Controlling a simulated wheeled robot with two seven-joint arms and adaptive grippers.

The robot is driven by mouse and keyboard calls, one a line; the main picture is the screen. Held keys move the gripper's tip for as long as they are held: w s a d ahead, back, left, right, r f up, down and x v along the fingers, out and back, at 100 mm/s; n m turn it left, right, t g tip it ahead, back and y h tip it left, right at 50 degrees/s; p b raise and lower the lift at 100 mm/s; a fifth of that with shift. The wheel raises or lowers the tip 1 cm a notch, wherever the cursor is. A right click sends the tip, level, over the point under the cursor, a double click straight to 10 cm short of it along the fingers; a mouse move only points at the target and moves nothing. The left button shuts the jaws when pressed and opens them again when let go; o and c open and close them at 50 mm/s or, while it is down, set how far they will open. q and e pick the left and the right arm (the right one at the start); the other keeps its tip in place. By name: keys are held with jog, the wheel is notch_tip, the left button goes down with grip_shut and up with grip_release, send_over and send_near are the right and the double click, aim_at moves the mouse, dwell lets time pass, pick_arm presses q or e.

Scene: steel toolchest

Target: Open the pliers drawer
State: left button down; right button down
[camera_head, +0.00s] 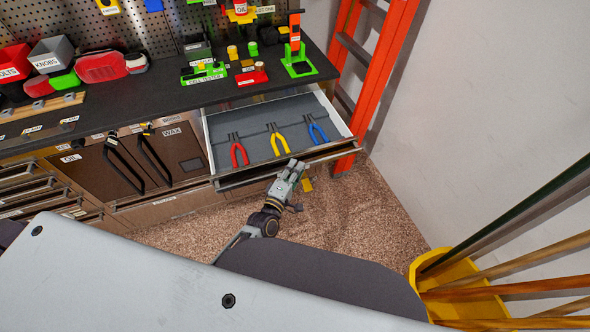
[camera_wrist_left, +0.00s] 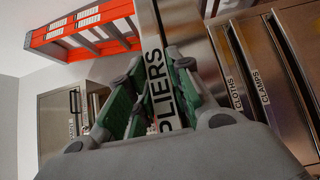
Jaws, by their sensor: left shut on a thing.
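The pliers drawer (camera_head: 338,113) stands pulled out from the steel chest, under the right end of the worktop. Red pliers (camera_head: 239,154), yellow pliers (camera_head: 279,143) and blue pliers (camera_head: 317,132) lie on its grey floor. My left gripper (camera_head: 293,168) is at the middle of the drawer's front edge. In the left wrist view the fingers (camera_wrist_left: 158,95) close on the drawer handle, around the label PLIERS (camera_wrist_left: 157,70). The handle itself is mostly hidden by the fingers. My right gripper is not in view.
A closed cabinet with black handles (camera_head: 125,165) stands left of the drawer. An orange ladder (camera_head: 385,70) stands right of it by the white wall. A yellow bin (camera_head: 462,290) with long poles is at the lower right. Carpeted floor (camera_head: 350,215) is clear before the drawer.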

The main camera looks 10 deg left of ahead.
pick_arm(q)
jog(key=c, duration=1.3)
grip_release()
jog(key=shift+s+a, duration=0.4)
jog(key=shift+s, duration=1.55)
jog(key=shift+s+a, duration=0.4)
jog(key=shift+s, duration=1.55)
jog(key=shift+s+a, duration=0.4)
jog(key=shift+s, duration=1.55)
jog(key=shift+f, duration=0.1)
jog(key=s+a+f+m+g, duration=0.2)
jog(key=s+f+m+g, duration=0.1)
jog(key=f, duration=0.8)
jog(key=s+a+f+m+g+y, duration=0.15)
jog(key=s+f+m, duration=0.25)
jog(key=f, duration=0.7)
jog(key=s+a+f+m+g, duration=0.2)
jog(key=s+f+m+g, duration=0.15)
jog(key=f, duration=0.75)
jog(key=shift+s+a+f+m+g+y, duration=0.3)
jog(key=shift+s+a+f+m+g, duration=0.95)
jog(key=shift+s+f, duration=2.2)
jog(key=shift+s+a+f+m+g+y, duration=0.6)
jog(key=shift+s+f+m+g, duration=1.25)
jog(key=shift+s, duration=2.65)
jog(key=shift+s+a+f+m+g+y, duration=0.1)
jog(key=shift+s+a+f+m+g, duration=0.95)
jog(key=shift+s+f, duration=2.55)
